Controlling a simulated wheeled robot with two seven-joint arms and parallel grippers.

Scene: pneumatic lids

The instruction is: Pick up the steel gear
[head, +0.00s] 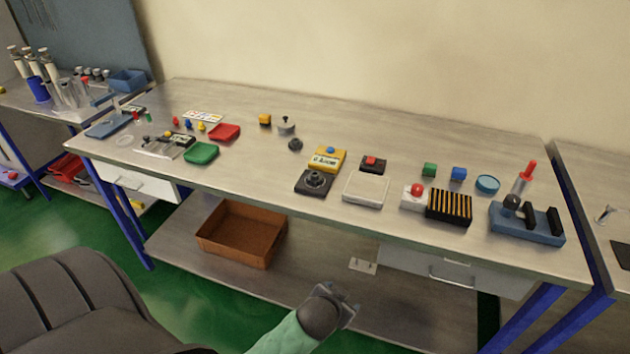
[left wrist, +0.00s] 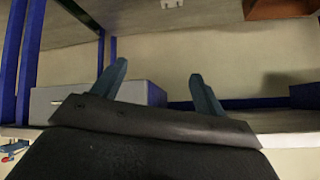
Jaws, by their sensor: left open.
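A small dark grey gear-like piece (head: 295,144) lies on the workbench, left of the yellow box; I take it as the steel gear, though it is small in the picture. Another dark round toothed part (head: 315,179) sits on a black square block nearer the front edge. My left gripper (head: 343,296) is in front of the bench, below the tabletop and well apart from the gear. In the left wrist view its two fingers (left wrist: 155,88) are spread with nothing between them. The gear does not show in the left wrist view. My right gripper is not in view.
The bench (head: 400,140) holds a green tray (head: 201,153), a red tray (head: 225,132), a silver lidded pot (head: 286,126), a yellow box (head: 327,159), and a blue fixture (head: 526,224). A brown box (head: 240,234) stands on the lower shelf.

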